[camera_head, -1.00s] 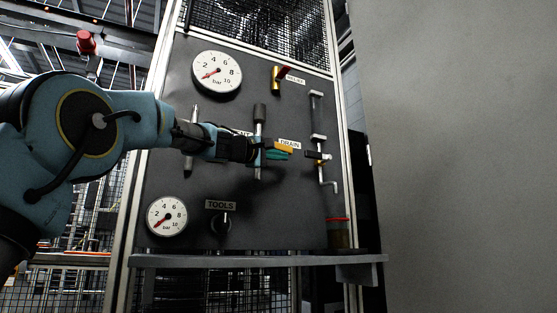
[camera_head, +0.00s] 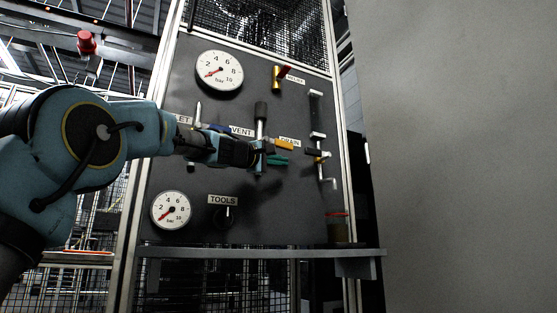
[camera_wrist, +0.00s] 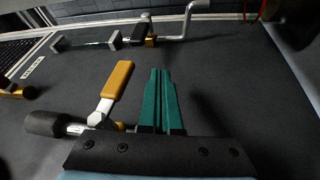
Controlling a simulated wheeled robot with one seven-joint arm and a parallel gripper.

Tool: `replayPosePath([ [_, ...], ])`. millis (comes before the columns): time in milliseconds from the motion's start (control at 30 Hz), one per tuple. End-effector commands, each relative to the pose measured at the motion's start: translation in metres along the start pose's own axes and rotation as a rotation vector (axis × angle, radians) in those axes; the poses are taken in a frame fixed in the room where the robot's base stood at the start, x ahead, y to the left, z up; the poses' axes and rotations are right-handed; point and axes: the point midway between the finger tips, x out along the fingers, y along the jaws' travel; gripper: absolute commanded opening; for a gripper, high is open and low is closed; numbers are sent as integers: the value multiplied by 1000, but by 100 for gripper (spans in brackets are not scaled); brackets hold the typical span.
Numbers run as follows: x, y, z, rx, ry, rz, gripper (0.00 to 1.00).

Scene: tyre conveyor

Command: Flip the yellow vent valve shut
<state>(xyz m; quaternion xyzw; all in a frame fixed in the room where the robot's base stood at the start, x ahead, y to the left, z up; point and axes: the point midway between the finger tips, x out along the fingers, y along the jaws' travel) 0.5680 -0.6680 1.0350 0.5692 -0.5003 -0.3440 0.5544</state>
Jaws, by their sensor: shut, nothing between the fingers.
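The yellow vent valve handle (camera_head: 284,144) points right from the vertical vent pipe (camera_head: 261,122), roughly crosswise to it, on the dark panel. In the wrist view the yellow handle (camera_wrist: 118,80) on its metal lever stands just left of my fingers. My gripper (camera_head: 277,160) has green fingers, together and empty, just below the yellow handle in the head view. In the wrist view the gripper (camera_wrist: 160,98) lies beside the handle with a narrow gap. My wrist hides part of the valve body.
The VENT label (camera_head: 242,132) is left of the pipe. A pipe with a smaller valve (camera_head: 318,154) stands to the right, near the partly covered DRAIN label. A red-handled brass valve (camera_head: 277,78) is above. Gauges (camera_head: 219,70) sit at left. A shelf (camera_head: 260,253) runs below.

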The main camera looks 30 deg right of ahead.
Motion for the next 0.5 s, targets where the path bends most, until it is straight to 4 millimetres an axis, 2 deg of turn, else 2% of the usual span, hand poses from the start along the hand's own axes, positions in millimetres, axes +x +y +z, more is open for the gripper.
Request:
replayPosePath([
  [33,2,-19,3,-2,-1,-1,0],
  [67,2,-24,4,-2,-1,0,0],
  [100,-13,-20,2,2,4,0,0],
  [300,-56,-29,6,1,3,-2,0],
  [500,-84,-33,8,1,0,-1,0],
])
